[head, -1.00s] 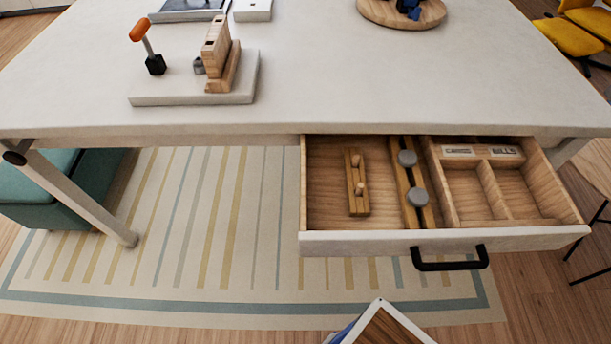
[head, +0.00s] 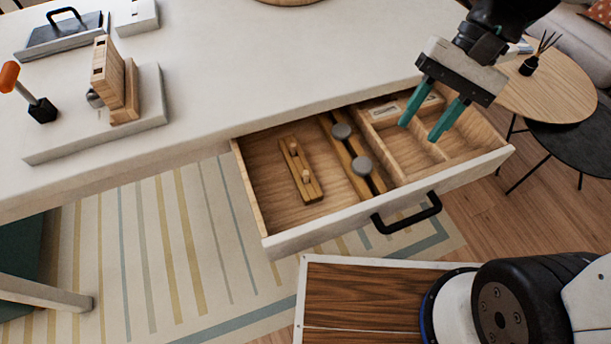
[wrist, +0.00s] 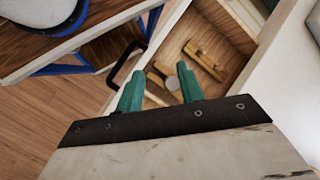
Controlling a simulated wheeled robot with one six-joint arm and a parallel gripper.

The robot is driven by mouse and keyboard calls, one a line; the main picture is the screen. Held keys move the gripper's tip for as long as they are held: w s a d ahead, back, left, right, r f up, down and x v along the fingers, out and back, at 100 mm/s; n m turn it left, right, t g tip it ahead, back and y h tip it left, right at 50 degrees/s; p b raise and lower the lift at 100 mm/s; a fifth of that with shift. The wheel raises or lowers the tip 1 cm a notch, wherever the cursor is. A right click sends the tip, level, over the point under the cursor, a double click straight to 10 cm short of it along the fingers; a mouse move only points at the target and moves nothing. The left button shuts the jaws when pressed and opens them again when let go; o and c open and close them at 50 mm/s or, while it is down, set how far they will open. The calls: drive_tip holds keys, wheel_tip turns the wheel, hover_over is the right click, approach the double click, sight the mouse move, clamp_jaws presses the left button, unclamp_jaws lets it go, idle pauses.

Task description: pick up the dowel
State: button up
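The open drawer (head: 345,216) holds a small wooden block (head: 311,187) with two short pale wooden pegs, one near its far end (head: 293,148) and one near its near end (head: 306,175). I cannot tell for certain which piece is the dowel. The block also shows in the wrist view (wrist: 205,58), beyond my fingers. My gripper (head: 418,130) has green fingers, spread apart with nothing between them. It is above the drawer's right compartments, to the right of the block. The wrist view shows the open fingers too (wrist: 160,72).
A wooden bar with two grey knobs (head: 362,165) lies between the block and the right compartments. The drawer's black handle (head: 406,212) sticks out in front. The tabletop (head: 260,70) overhangs the drawer's back; a round side table (head: 555,90) stands right.

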drive_tip(key=w+a+f+m+g+y, duration=0.3)
drive_tip(key=w+a+f, duration=0.1)
drive_tip(key=a+f, duration=0.45)
drive_tip(key=m+g+y, duration=0.1)
drive_tip(key=m+y, duration=0.2)
drive_tip(key=m, duration=0.1)
approach(308, 172)
drive_tip(key=x, duration=0.4)
drive_tip(key=shift+a+f, duration=0.1)
drive_tip(key=shift+f, duration=0.2)
drive_tip(key=shift+s+a+f+g, duration=0.2)
drive_tip(key=shift+a+f+g, duration=0.1)
drive_tip(key=shift+a+f, duration=0.15)
drive_tip(key=x, duration=0.6)
drive_tip(key=shift+s+a+f, duration=0.15)
drive_tip(key=shift+s+a, duration=0.05)
drive_tip(key=shift+a, duration=0.15)
clamp_jaws()
